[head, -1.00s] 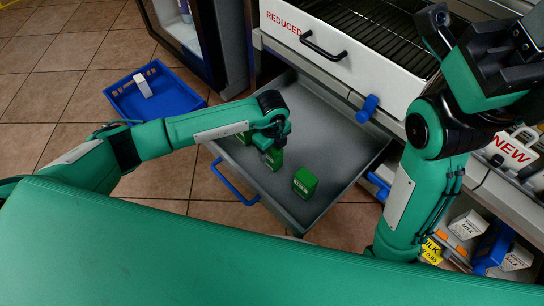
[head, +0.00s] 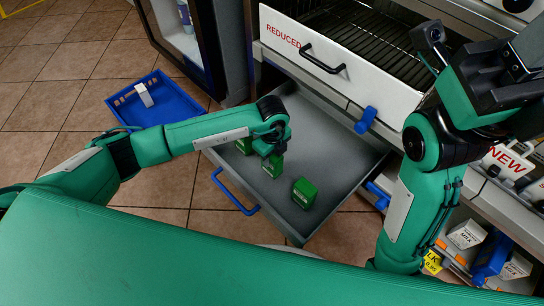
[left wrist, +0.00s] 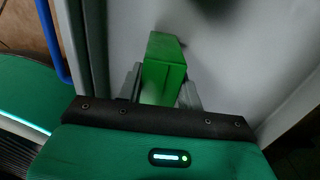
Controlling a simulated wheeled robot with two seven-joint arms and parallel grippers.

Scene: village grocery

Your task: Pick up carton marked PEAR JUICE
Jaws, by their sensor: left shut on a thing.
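My left gripper (head: 270,148) reaches down into an open grey drawer (head: 325,228) and is shut on a green carton (head: 272,167). In the left wrist view, this carton (left wrist: 163,66) stands out between the two grey fingers (left wrist: 162,88). Its print is too small to read in the head view. A second green carton (head: 304,192) stands in the drawer to the right, and another (head: 244,145) shows partly behind my left arm. I cannot tell whether the held carton touches the drawer floor. My right gripper (head: 432,45) is raised at upper right, its fingertips unclear.
A blue crate (head: 190,110) with a white carton (head: 144,95) in it is on the tiled floor at left. A white-fronted drawer marked REDUCED (head: 372,83) is above the open drawer. Shelves with milk cartons (head: 467,234) are at lower right.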

